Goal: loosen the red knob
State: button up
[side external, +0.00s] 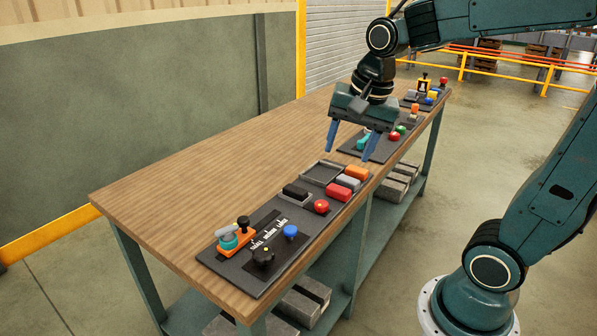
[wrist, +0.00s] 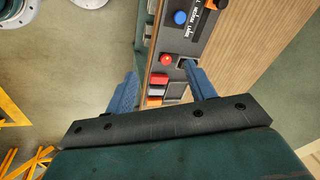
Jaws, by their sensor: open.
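A round red knob (side external: 321,206) sits near the front edge of the near dark panel (side external: 228,268), on the workbench. It also shows in the wrist view (wrist: 166,60), between the lines of the two fingers and beyond them. My gripper (side external: 348,156) is open and empty, with its blue fingers pointing down above the bench. In the wrist view my gripper (wrist: 160,70) has its fingers wide apart, and nothing is between them. The gripper is apart from the red knob, above and farther along the bench.
The wooden top (side external: 215,165) is clear behind.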

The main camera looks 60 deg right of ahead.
jog(key=w+d+f+m+g, duration=0.2)
jog(key=w+d+f+m, duration=0.25)
jog(key=w+m, duration=0.3)
jog(key=m+g, duration=0.1)
jog(key=m, duration=0.7)
send_over(322, 203)
notch_tip(322, 203, down, 5)
jog(key=shift+r, duration=0.1)
jog(key=shift+f, duration=0.2)
notch_tip(322, 203, down, 14)
jog(key=shift+r, duration=0.25)
jog(key=c, duration=1)
